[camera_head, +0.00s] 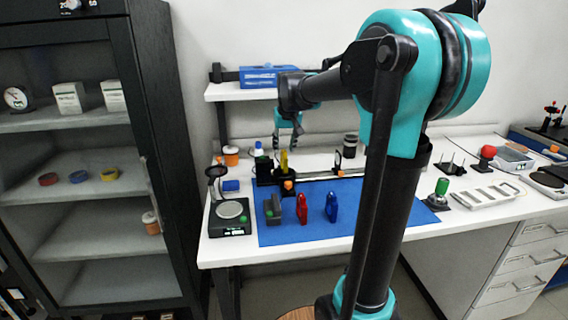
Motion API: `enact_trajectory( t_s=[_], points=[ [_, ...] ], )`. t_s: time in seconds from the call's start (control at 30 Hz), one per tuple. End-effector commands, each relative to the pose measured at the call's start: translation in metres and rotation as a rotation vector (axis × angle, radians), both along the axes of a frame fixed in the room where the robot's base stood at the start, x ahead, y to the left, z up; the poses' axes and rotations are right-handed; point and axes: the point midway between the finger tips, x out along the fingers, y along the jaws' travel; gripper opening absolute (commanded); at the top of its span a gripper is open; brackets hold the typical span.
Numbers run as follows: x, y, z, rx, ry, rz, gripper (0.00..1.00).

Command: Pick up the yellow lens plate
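The yellow lens plate (284,161) stands upright at the black rail on the white bench, near the rail's left part. My gripper (287,146) points down just above and behind it in the picture, with its two fingers apart and nothing seen between them. The plate's top is close to the fingertips; I cannot tell the exact gap in depth. An orange knob (289,185) sits just below the plate.
A scale (230,216) is left of the mat. A shelf (240,91) is above the bench. My arm hides part of the bench.

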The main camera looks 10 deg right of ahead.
Motion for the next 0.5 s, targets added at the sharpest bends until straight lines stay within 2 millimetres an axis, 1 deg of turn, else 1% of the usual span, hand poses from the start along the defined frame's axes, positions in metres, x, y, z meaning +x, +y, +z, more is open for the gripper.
enact_trajectory(
  t_s=[0.03, 0.27, 0.5],
  points=[
    [0.002, 0.0, -0.005, 0.0, 0.0, 0.0, 0.38],
    [0.006, 0.0, -0.018, 0.0, 0.0, 0.0, 0.38],
    [0.014, 0.001, -0.051, 0.0, 0.0, 0.0, 0.38]
  ],
)
